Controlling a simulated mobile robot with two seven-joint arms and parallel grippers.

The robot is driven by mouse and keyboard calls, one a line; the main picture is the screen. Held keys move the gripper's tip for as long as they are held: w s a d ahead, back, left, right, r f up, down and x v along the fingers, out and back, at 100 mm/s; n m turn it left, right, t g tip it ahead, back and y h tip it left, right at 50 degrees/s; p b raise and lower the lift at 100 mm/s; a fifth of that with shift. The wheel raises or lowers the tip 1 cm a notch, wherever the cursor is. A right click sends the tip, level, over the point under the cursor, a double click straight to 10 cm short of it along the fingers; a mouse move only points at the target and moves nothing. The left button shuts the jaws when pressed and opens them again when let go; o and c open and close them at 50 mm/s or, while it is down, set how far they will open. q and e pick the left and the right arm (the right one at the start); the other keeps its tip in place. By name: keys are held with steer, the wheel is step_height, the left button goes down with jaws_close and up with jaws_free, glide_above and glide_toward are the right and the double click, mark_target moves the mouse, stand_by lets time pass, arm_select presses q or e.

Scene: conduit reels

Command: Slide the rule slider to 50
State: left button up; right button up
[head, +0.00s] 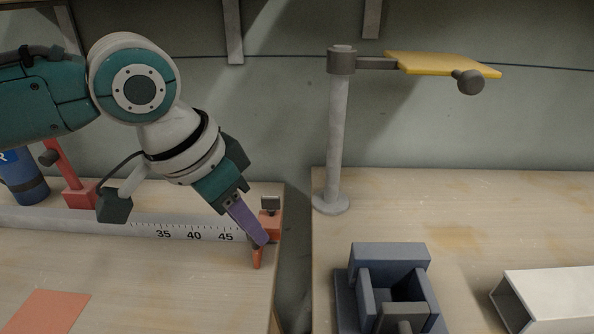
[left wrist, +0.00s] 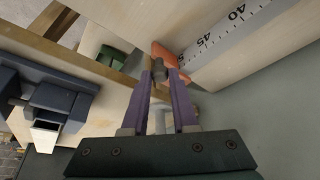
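The rule (head: 180,230) is a pale strip along the left bench, with 35, 40 and 45 legible. The orange rule slider (head: 270,224), topped by a dark knob, sits to the right of 45, near the bench's right end. The mark under it is hidden. My left gripper (head: 265,242) has its purple fingertips at the slider, overlapping its front. In the left wrist view the slider (left wrist: 165,52) lies just beyond the fingertips (left wrist: 160,68). The fingers stand apart with a small grey part between them. I cannot tell whether they press on it. My right gripper is out of view.
A gap separates the two benches. On the right bench stand a post with a yellow plate (head: 440,63), a blue-grey fixture (head: 390,250) and a white channel (head: 550,290). A red stand (head: 80,197) and blue can (head: 25,180) are at left; an orange patch (head: 45,312) lies in front.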

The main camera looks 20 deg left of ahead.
arm_select(q)
steer(key=o, duration=0.5)
steer(key=shift+c, duration=0.2)
steer(key=p+v, duration=0.3)
steer(key=v, duration=0.7)
steer(key=shift+a+f, duration=0.1)
